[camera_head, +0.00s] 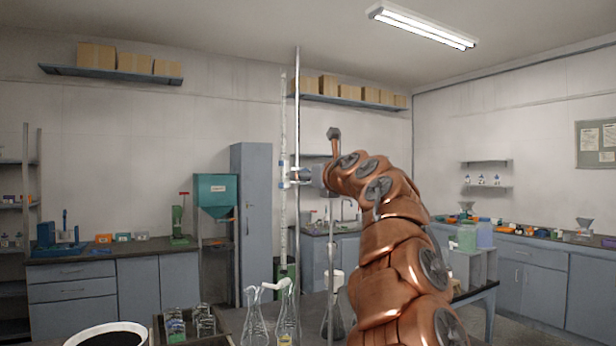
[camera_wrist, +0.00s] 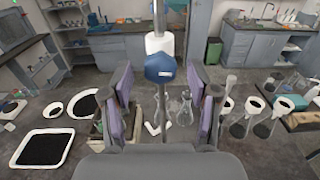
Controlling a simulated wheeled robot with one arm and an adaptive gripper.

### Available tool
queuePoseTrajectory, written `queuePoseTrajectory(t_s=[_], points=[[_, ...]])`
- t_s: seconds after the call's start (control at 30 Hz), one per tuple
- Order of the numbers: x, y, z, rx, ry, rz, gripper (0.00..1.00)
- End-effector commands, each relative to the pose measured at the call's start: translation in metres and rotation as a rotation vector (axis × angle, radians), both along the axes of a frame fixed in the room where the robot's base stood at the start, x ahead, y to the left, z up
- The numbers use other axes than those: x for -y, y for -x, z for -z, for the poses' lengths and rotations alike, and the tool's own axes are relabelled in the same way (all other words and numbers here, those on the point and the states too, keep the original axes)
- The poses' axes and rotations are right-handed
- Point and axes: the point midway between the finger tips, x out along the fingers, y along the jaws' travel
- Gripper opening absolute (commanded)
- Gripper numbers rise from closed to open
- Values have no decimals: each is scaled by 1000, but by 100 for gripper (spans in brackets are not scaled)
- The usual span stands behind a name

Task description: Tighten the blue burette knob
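The blue burette knob (camera_wrist: 160,68) faces me in the wrist view, in front of a white collar (camera_wrist: 160,43). My gripper (camera_wrist: 159,82) is open, with one purple-padded finger on each side of the knob and visible gaps between. How deep the knob sits between the fingertips I cannot tell. In the head view the tall clear burette (camera_head: 283,130) stands upright beside a metal rod (camera_head: 297,100). The knob itself is mostly hidden there.
Glass flasks (camera_head: 255,318) stand on the bench below the burette. The wrist view shows more flasks (camera_wrist: 265,125) at right and white-rimmed dark trays (camera_wrist: 42,148) at left. A tall grey cabinet (camera_head: 252,215) stands behind. Air around my gripper is mostly free.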

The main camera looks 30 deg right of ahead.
Motion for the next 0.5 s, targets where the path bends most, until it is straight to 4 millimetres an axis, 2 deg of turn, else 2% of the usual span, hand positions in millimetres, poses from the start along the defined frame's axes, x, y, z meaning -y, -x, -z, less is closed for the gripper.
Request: queuePoseTrajectory(t_s=[0.07, 0.5], points=[[0, 0, 0, 0, 0, 0, 50], [0, 0, 0, 0, 0, 0, 4]])
